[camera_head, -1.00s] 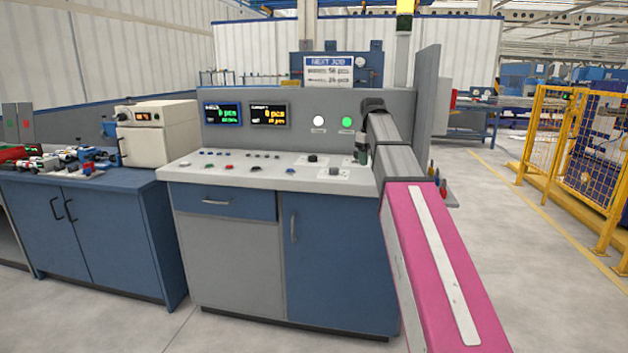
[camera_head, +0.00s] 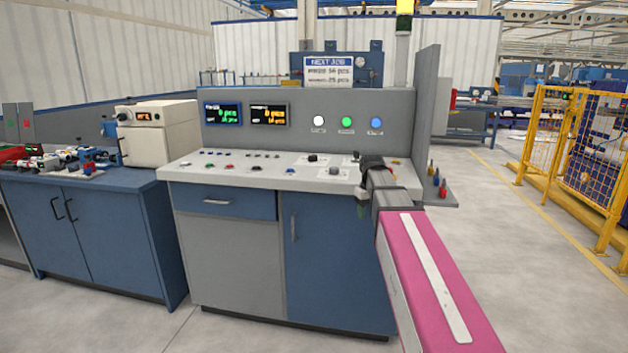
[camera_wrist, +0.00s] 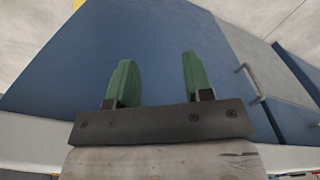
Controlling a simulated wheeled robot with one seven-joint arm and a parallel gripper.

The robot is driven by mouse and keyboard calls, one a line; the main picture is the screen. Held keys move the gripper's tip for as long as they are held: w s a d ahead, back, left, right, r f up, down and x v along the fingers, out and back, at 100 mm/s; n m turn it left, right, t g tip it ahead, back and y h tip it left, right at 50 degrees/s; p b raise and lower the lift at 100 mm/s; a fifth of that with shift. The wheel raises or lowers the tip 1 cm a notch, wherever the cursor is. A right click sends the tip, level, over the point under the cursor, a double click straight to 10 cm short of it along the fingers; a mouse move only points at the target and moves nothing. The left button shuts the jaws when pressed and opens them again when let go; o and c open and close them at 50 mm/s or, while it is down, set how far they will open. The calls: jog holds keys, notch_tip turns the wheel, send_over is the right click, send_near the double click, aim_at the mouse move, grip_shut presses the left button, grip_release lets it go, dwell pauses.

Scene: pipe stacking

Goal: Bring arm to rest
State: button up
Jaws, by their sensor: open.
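My gripper (camera_wrist: 156,78) shows in the wrist view as two green fingers spread apart with nothing between them. Behind the fingers is the blue cabinet front of the control console. In the head view my gripper (camera_head: 361,208) is small and partly hidden by my own arm. It hangs at the front right edge of the console (camera_head: 262,182), before the blue door. My arm, with its pink and grey links, reaches in from the lower right.
The console panel has two screens and three round lights in white, green and blue (camera_head: 376,123). A blue cabinet (camera_head: 110,225) with small parts and a beige box (camera_head: 158,133) stands at left. A yellow fence (camera_head: 560,150) stands at right. The floor between is clear.

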jog(key=s+f+m, duration=0.2)
jog(key=s+f, duration=0.8)
jog(key=f, duration=0.2)
jog(key=s+f+m, duration=0.2)
jog(key=s+f, duration=0.8)
jog(key=f, duration=0.3)
jog(key=shift+f, duration=0.3)
